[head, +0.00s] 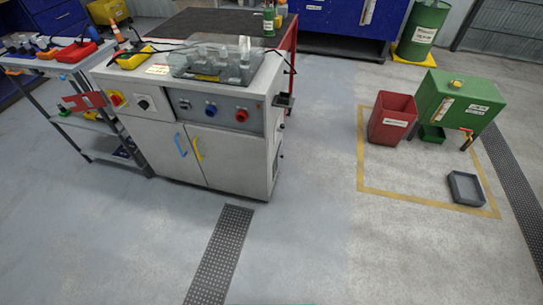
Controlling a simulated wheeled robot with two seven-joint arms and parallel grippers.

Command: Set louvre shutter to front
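I cannot clearly make out a louvre shutter in the head view. The closest candidate is a small dark fitting (284,100) that sticks out from the upper right side of the grey machine cabinet (240,165). It is too small to tell its setting. The cabinet front has a blue knob (211,110), a red knob (242,116), a black rotary switch (143,104) and a red button on yellow (117,99). Its two doors have a blue handle (181,145) and a yellow handle (198,149). Neither gripper is in view.
A tool cart (75,125) stands left of the cabinet. A red bin (391,119), a green tank (455,100) and a grey tray (466,188) stand at the right within yellow floor lines. The floor before the cabinet is clear, with a dark grating strip (220,252).

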